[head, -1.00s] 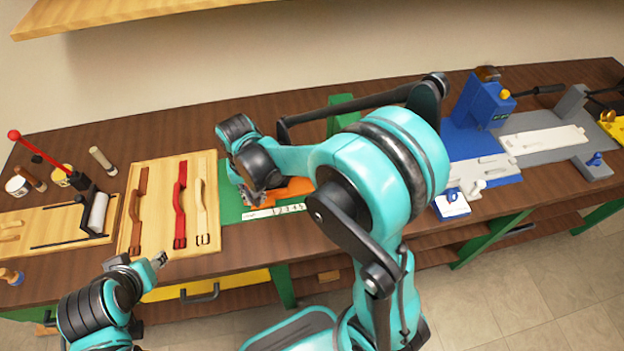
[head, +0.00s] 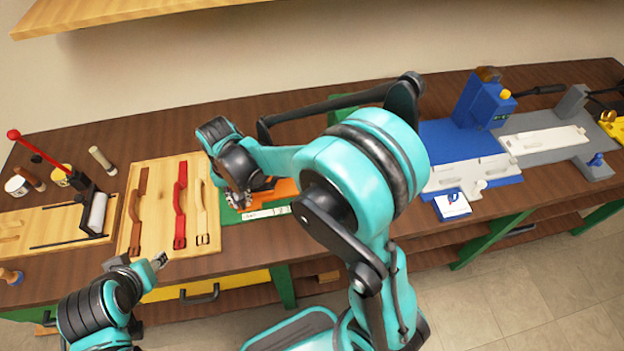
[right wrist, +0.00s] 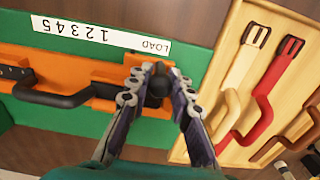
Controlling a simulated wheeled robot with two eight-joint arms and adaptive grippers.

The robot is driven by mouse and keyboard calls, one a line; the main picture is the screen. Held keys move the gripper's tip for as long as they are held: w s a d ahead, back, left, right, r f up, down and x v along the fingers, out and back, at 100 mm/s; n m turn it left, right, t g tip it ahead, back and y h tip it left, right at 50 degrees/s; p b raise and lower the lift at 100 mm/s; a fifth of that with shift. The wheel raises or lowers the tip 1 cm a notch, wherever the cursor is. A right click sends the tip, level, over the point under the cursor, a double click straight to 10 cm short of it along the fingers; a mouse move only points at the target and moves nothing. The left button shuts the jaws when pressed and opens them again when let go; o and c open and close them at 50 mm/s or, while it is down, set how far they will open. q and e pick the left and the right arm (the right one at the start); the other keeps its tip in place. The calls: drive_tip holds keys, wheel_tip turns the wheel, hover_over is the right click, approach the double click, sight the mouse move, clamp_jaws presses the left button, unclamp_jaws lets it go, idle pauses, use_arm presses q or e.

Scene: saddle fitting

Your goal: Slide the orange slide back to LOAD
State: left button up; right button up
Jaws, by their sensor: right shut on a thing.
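The orange slide (head: 282,189) lies on a green base (head: 229,214) on the bench, partly hidden by my right arm in the head view. In the right wrist view the orange slide (right wrist: 108,74) carries a dark round knob (right wrist: 158,86). My right gripper (right wrist: 157,92) is shut on this knob, one finger on each side. It also shows in the head view (head: 240,201). A white scale strip (right wrist: 98,36) beside the slide reads LOAD and 1 to 5; the knob is alongside the LOAD end. My left gripper (head: 159,261) hangs at the bench's front edge, its jaws too small to read.
A wooden board (head: 135,243) with a brown, a red and a cream strap lies close to the left of the green base. A blue press (head: 482,100) stands farther right.

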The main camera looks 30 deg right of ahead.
drive_tip(key=shift+w+a, duration=0.2)
drive_tip(key=shift+a, duration=0.5)
drive_tip(key=shift+w+a, duration=0.2)
drive_tip(key=shift+a, duration=0.45)
drive_tip(key=shift+o, duration=0.3)
drive_tip(key=shift+w+a, duration=0.1)
drive_tip(key=shift+a, duration=0.25)
drive_tip(key=shift+o, duration=0.4)
drive_tip(key=shift+a, duration=0.1)
drive_tip(key=shift+o, duration=0.7)
drive_tip(key=shift+a, duration=0.1)
drive_tip(key=o, duration=0.4)
drive_tip(key=shift+o, duration=0.9)
drive_tip(key=shift+w+a, duration=0.1)
drive_tip(key=shift+a, duration=0.1)
drive_tip(key=shift+d, duration=0.15)
drive_tip(key=shift+r, duration=0.1)
